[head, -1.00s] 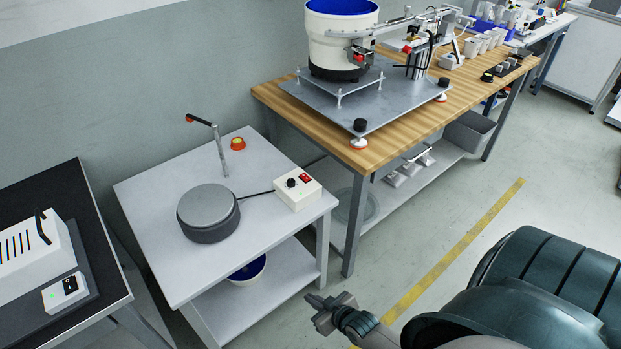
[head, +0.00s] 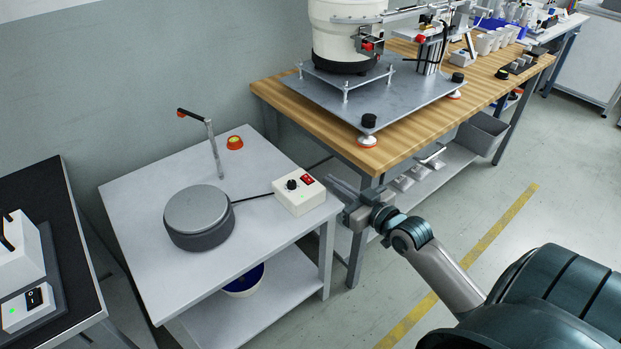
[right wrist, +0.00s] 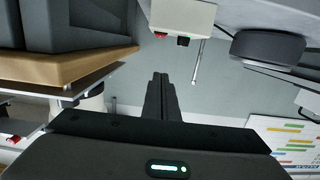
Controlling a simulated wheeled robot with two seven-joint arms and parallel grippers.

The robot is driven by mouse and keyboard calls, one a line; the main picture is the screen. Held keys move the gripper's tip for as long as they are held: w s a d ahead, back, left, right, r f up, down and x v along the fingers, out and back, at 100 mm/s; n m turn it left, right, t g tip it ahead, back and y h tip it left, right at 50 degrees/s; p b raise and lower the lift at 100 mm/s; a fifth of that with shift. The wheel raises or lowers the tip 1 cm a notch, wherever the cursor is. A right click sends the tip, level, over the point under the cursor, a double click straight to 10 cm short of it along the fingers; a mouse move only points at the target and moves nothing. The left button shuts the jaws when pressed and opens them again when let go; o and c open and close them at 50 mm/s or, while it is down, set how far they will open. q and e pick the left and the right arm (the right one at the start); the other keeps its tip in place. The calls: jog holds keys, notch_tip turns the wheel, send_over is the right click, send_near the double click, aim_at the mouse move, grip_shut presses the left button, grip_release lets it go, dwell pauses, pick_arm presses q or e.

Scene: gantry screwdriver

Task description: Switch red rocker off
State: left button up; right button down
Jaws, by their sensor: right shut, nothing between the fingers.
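A small cream control box (head: 297,201) sits at the right edge of a light grey table, with a red rocker (head: 307,179) and a black knob (head: 291,184) on its top. The rocker's tilt is too small to tell. My right gripper (head: 334,183) is shut and empty, just right of the box and apart from it, its fingers pointing towards it. In the right wrist view, which looks upside down, the box (right wrist: 182,17) and rocker (right wrist: 160,36) lie beyond the shut fingertips (right wrist: 160,77). My left gripper is not in view.
A round grey unit (head: 198,218) is cabled to the box. A post with a handle (head: 213,148) and an orange-yellow button (head: 235,142) stand behind. A wooden bench (head: 388,157) is close behind my right gripper. Another black switch (head: 34,298) is at far left.

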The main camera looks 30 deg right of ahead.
dwell(0.4)
send_over(308, 182)
jog(key=shift+s+f, duration=0.3)
jog(key=shift+f, duration=0.4)
notch_tip(308, 182, down, 2)
jog(key=shift+f+b, duration=0.2)
jog(key=shift+b, duration=0.25)
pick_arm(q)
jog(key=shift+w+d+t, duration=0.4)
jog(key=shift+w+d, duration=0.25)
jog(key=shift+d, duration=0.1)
pick_arm(e)
jog(key=shift+w+f, duration=0.1)
jog(key=shift+f, duration=0.55)
jog(key=shift+r, duration=0.1)
jog(key=shift+w+f+g+p, duration=0.1)
jog(key=shift+f+g+p, duration=0.25)
jog(key=shift+p, duration=0.7)
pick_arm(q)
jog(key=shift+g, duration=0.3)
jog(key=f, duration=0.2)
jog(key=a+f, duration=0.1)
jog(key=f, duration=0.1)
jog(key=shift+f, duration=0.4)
pick_arm(e)
jog(key=shift+r, duration=0.1)
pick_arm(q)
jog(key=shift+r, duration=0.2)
